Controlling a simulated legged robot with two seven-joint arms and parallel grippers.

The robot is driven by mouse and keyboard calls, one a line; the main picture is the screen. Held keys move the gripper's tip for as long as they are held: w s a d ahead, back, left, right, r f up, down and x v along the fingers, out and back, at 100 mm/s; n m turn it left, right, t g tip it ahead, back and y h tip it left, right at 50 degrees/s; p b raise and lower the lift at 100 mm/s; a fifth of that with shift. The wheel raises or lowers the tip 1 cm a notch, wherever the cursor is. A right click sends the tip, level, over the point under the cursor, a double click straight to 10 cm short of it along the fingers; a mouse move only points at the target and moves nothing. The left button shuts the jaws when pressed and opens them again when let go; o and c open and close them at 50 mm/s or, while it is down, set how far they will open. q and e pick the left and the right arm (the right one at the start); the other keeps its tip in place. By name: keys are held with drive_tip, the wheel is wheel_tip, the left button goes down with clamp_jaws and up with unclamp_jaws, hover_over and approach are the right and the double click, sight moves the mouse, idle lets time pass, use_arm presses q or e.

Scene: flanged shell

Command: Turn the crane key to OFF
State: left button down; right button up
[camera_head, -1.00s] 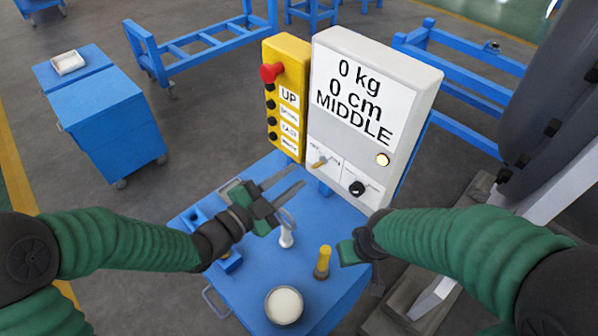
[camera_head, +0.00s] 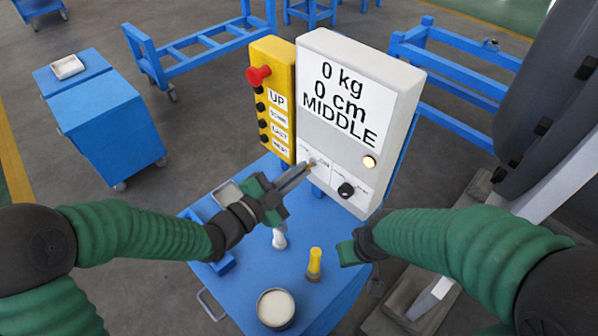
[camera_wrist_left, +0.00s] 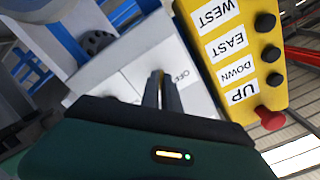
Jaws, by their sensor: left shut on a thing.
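The crane key (camera_head: 312,163) is a small tan handle low on the front of the white control box (camera_head: 401,95). In the left wrist view, the key (camera_wrist_left: 156,76) shows as a thin brown edge between the dark fingers, beside an "OFF" label. My left gripper (camera_head: 306,167) reaches up from the left and is shut on the key; its fingers hide most of it. My right gripper (camera_head: 347,252) is low over the cart's right side; its fingers cannot be made out.
A yellow button panel (camera_head: 285,75) with a red knob stands left of the box. A black knob (camera_head: 346,190) and a lit lamp (camera_head: 369,162) are to the right. The blue cart (camera_head: 245,265) holds a yellow-topped item (camera_head: 314,262), a white item (camera_head: 279,238) and a round can (camera_head: 275,308).

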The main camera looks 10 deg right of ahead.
use_arm(q)
drive_tip(key=shift+n, duration=0.4)
drive_tip(key=shift+r+n+p, duration=0.1)
drive_tip(key=shift+n+p, duration=3.85)
drive_tip(key=shift+n, duration=4.45)
drive_tip(key=c, duration=1.6)
unclamp_jaws()
